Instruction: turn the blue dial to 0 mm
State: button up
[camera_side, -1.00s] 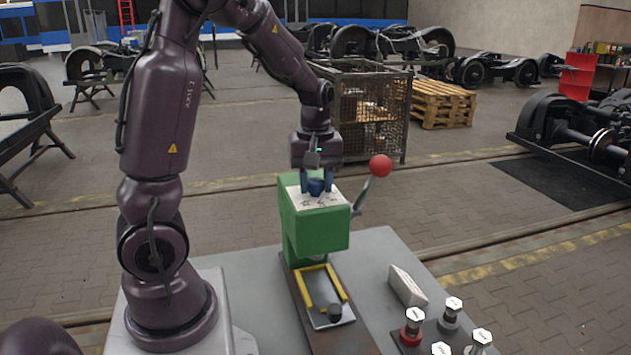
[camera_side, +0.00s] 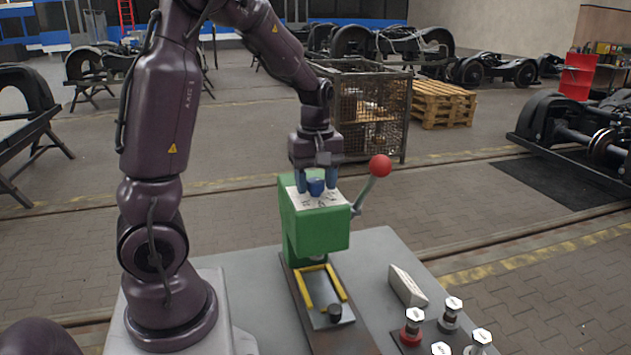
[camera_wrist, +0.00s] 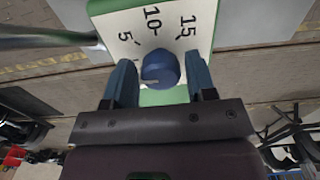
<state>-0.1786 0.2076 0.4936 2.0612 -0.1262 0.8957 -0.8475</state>
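The blue dial (camera_side: 316,187) sits on the white scale plate (camera_side: 334,199) on top of a green press housing (camera_side: 322,230). In the wrist view the dial (camera_wrist: 160,68) is in front of the plate (camera_wrist: 118,24), where 5, 10 and 15 can be read. The 0 mark is not visible there, and I cannot tell for sure which mark the dial points to. My gripper (camera_side: 317,190) is above the plate, pointing down, with its blue fingers on either side of the dial. In the wrist view my gripper (camera_wrist: 160,62) is open, with gaps beside the dial.
A lever with a red knob (camera_side: 380,166) rises at the housing's right, close to my gripper. A pale block (camera_side: 407,286) and several hex-topped stamps (camera_side: 450,313) stand at the right of the grey table (camera_side: 375,250).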

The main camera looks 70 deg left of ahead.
aim_at(316, 180)
jog(key=shift+o, duration=0.6)
notch_tip(316, 180, up, 13)
jog(key=shift+f, duration=0.1)
dwell(0.5)
jog(key=s+d+f+m+t, duration=0.1)
jog(key=s+d+m+t, duration=0.1)
jog(key=d+m, duration=0.7)
jog(key=s+d+f+m+t, duration=0.1)
jog(key=s+d+m+t, duration=0.2)
jog(key=d+m, duration=0.6)
jog(key=shift+s+d+t, duration=0.3)
jog(key=shift+s+d, duration=0.5)
jog(key=shift+s, duration=0.45)
